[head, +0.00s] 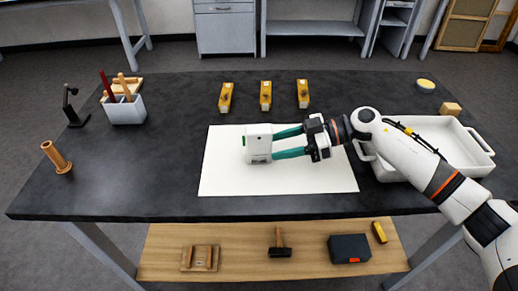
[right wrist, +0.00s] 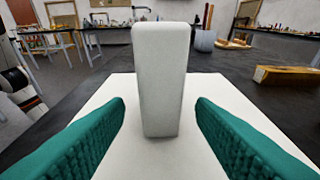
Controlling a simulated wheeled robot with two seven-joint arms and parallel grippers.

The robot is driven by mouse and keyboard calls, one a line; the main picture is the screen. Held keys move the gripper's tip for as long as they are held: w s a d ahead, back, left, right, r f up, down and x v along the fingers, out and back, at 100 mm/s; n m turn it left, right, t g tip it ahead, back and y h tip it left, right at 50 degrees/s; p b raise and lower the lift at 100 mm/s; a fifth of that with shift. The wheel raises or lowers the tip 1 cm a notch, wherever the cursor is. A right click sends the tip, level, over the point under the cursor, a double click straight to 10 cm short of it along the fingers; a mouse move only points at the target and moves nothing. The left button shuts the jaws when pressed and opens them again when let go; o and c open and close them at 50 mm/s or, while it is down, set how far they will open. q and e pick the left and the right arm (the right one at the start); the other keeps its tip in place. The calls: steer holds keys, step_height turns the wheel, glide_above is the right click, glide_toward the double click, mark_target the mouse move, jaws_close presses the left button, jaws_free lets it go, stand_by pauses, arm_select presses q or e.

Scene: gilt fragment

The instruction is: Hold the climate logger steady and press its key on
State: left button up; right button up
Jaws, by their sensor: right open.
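The climate logger, a white upright box (head: 258,143), stands on the white sheet (head: 225,175). A small green spot shows at its left edge in the head view; I cannot tell if this is the key. My right gripper (head: 276,145) comes from the right, its teal fingers open and level, with the tips at the logger's right side. In the right wrist view the logger's plain narrow side (right wrist: 160,80) stands centred between the two fingers, with a gap visible on both sides. No key shows on that side. My left gripper is not in view.
A white tray (head: 482,152) lies right, under my right arm. Several yellow blocks (head: 265,95) stand behind the sheet. A white holder with tools (head: 124,110), a black stand (head: 72,106) and a wooden peg (head: 57,157) are left. The sheet's left part is clear.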

mark_target(263, 149)
steer(key=p+x, duration=0.2)
steer(key=x, duration=0.1)
steer(key=shift+a+r, duration=0.15)
steer(key=shift+a, duration=0.1)
steer(key=shift+a+f, duration=0.4)
steer(key=shift+a, duration=0.25)
steer(key=c, duration=0.7)
steer(key=o, duration=0.8)
steer(key=shift+c, duration=0.6)
